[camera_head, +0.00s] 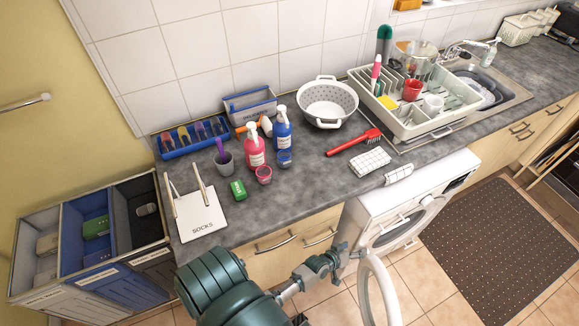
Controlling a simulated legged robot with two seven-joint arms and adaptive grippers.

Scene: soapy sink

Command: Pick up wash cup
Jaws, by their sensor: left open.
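No label in view says which item is the wash cup. A small pink cup (264,175) stands on the counter in front of the pink soap bottle (254,148). A grey cup (224,164) with a purple item in it stands to its left. A red cup (412,90) and a white cup (433,105) are in the white dish rack (408,131). My left gripper (340,252) is open and small in view, in front of the counter's drawers and near the washing machine. It is apart from all the cups. My right gripper is out of view.
The washing machine (362,220) has its round door (378,290) open beside my left gripper. A blue spray bottle (283,140), white colander (328,102), red brush (352,143) and green block (238,190) stand or lie on the counter. The sink (502,84) is at right.

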